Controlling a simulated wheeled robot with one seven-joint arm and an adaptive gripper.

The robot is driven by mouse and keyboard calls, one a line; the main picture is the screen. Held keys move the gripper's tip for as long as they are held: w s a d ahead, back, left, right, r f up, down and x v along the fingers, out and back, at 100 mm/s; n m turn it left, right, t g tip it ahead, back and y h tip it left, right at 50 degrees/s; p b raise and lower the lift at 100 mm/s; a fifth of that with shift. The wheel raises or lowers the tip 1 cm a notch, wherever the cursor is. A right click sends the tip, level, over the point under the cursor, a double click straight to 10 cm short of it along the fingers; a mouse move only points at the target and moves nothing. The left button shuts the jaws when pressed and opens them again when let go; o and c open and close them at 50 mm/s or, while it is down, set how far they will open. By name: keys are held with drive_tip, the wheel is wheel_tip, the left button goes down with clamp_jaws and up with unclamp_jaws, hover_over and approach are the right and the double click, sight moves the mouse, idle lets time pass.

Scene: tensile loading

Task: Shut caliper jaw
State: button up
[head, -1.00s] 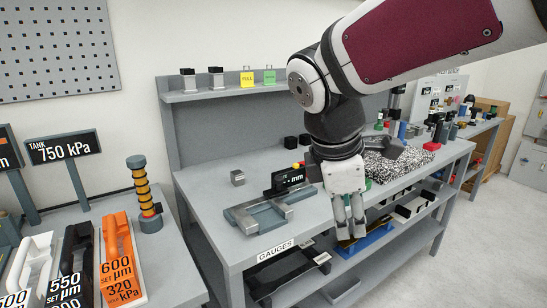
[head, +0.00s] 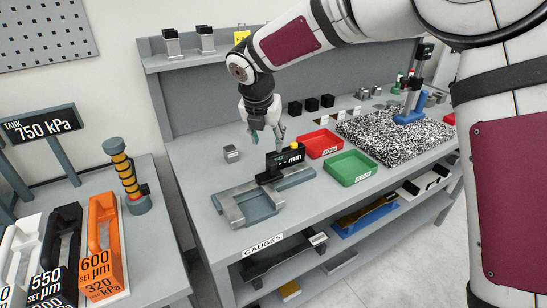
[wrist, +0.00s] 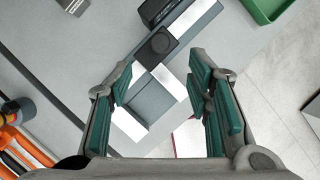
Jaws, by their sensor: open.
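The caliper (head: 232,209) is a grey and silver fixture on the bench, with a bar running back to a black display (head: 291,156) marked mm. A gap shows between silver faces in the head view. My gripper (head: 267,136) is open and empty, above the bench behind the display in the head view. In the wrist view its green-padded fingers (wrist: 160,78) stand either side of the caliper bar; contact cannot be told.
Red (head: 320,143) and green (head: 349,168) trays and a speckled slab (head: 395,138) are to the right. Orange (head: 104,255) and black (head: 55,255) gauge holders stand on the left table.

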sight(272, 162)
drive_tip(key=x, duration=1.1)
drive_tip(key=shift+s+p, duration=0.1)
drive_tip(key=shift+p, duration=0.3)
